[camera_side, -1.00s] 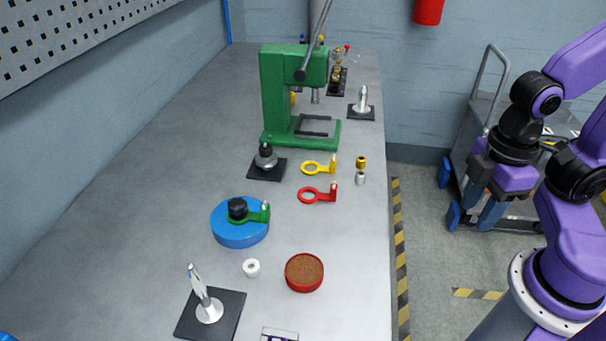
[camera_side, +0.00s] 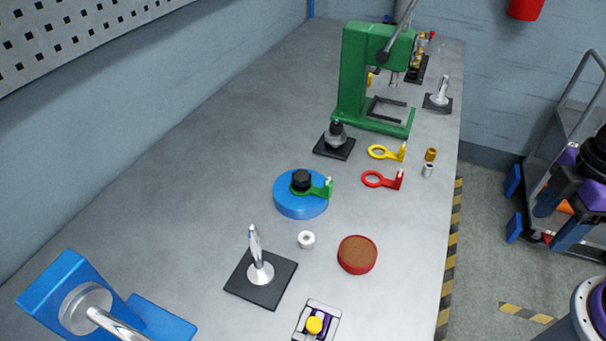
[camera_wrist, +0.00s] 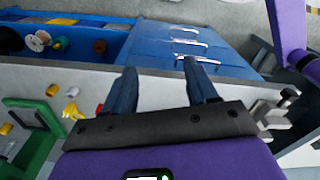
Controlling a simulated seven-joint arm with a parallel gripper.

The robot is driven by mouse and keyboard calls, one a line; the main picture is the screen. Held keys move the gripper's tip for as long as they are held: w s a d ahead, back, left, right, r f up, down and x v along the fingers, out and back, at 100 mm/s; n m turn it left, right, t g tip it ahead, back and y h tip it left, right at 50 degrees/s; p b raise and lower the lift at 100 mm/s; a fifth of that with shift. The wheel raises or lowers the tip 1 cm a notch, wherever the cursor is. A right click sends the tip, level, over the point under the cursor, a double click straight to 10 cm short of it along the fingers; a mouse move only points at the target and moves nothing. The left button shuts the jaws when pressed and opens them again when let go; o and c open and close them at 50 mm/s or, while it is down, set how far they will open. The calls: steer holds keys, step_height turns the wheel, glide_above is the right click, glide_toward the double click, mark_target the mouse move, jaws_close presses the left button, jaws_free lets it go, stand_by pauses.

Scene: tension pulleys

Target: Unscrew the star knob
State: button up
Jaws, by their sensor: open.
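A black knob (camera_side: 301,179) sits with a green pulley bracket (camera_side: 322,190) on a round blue base (camera_side: 299,207) on the bench. A second dark knob tops a grey fitting (camera_side: 336,138) on a black plate farther back. I cannot tell from their small shapes which is the star knob. My gripper (camera_side: 558,212) hangs off the bench at the right edge, far from both knobs. In the wrist view my gripper (camera_wrist: 158,75) has its two fingers apart, with nothing between them. Neither knob can be made out in the wrist view.
A green press (camera_side: 355,80) stands at the back. Yellow (camera_side: 387,153) and red (camera_side: 381,180) brackets lie before it. A red tin (camera_side: 357,254), white roller (camera_side: 306,240) and upright metal post (camera_side: 257,255) are nearer. A blue device (camera_side: 70,295) fills the front left. The left bench is clear.

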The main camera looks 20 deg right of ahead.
steer(key=shift+o, duration=0.8)
steer(key=shift+w+a+r, duration=0.1)
steer(key=shift+w+a, duration=0.15)
steer(key=shift+a, duration=0.05)
step_height(320, 180, up, 7)
steer(key=m, duration=3.1)
glide_above(302, 174)
step_height(302, 174, down, 17)
steer(key=shift+a+f, duration=0.1)
steer(key=shift+f, duration=0.1)
